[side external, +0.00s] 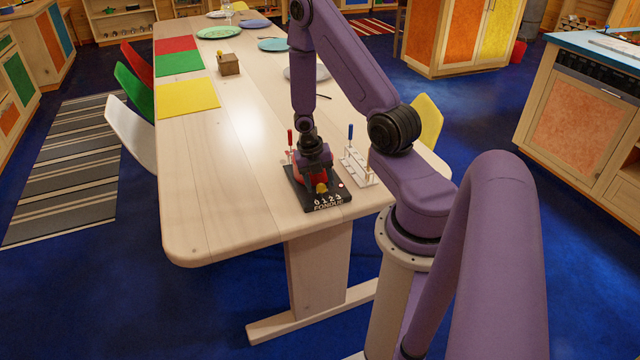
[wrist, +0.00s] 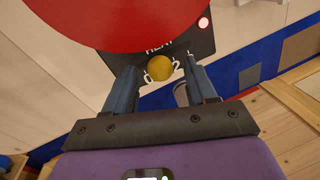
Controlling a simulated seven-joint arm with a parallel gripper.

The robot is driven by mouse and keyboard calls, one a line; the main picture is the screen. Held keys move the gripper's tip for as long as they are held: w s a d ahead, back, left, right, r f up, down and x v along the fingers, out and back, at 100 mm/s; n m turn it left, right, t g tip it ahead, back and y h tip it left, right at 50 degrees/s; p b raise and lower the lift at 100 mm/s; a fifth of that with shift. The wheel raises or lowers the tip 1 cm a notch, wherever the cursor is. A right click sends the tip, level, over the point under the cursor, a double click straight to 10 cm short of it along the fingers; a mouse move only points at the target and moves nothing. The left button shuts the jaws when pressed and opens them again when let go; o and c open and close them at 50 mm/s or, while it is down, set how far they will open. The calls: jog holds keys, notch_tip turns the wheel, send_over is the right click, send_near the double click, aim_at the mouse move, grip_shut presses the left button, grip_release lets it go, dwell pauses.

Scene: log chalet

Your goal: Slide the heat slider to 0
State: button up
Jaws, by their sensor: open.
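The red pot (wrist: 125,20) on the base is close to my gripper. A small light (wrist: 204,23) glows on the base. A white rack (side external: 358,170) with a blue-handled fork (side external: 350,132) stands to the right.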

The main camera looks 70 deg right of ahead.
jog(key=shift+s+f, duration=0.1)
jog(key=shift+f, duration=0.45)
jog(key=shift+c, duration=0.3)
grip_shut()
jog(key=shift+w+a, duration=0.9)
jog(key=shift+w, duration=0.1)
jog(key=shift+o, duration=0.3)
grip_release()
jog(key=shift+r, duration=0.15)
